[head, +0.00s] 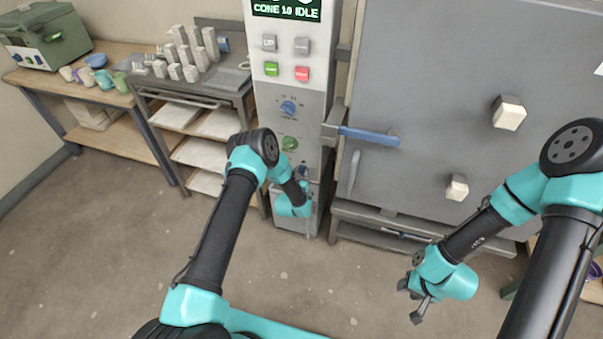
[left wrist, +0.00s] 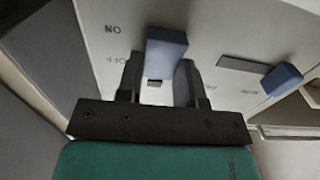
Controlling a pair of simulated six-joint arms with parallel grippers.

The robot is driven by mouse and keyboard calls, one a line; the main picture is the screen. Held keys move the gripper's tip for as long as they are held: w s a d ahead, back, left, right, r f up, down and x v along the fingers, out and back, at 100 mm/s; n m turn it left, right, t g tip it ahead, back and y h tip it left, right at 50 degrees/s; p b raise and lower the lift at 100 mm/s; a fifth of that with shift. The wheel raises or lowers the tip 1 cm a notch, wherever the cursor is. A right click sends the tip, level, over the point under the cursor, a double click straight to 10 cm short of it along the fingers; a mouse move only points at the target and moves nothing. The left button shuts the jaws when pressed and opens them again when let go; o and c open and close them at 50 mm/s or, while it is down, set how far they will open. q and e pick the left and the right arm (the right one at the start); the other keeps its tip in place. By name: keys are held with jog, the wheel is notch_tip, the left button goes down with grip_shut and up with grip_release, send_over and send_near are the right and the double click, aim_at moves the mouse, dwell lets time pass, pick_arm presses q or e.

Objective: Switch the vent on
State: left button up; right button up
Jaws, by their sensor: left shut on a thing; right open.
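A blue switch handle (left wrist: 167,48) stands out from the pale control panel in the left wrist view, beside upside-down ON and OFF labels. My left gripper (left wrist: 158,82) is shut on this switch, one finger on each side. In the head view my left gripper (head: 304,200) is low on the kiln's control column (head: 314,105), where its own wrist largely hides the switch. I cannot tell whether the switch sits at ON or OFF, nor read a vent label. My right gripper (head: 418,300) is open and empty, above the floor at the lower right.
A second blue handle (left wrist: 283,78) sits beside a slot in the left wrist view. The column carries a display reading CONE 10 IDLE, several buttons and a blue knob (head: 288,107). The grey kiln door (head: 440,120) has a blue-handled latch (head: 370,136). The floor in front is clear.

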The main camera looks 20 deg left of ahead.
pick_arm(q)
jog(key=c, duration=0.3)
jog(key=shift+f, duration=0.1)
jog(key=shift+s+f+t, duration=0.1)
jog(key=shift+f+t, duration=0.15)
jog(key=shift+t, duration=0.95)
jog(key=shift+f+t, duration=0.1)
jog(key=shift+t, duration=1)
jog(key=o, duration=0.9)
jog(key=shift+s, duration=0.1)
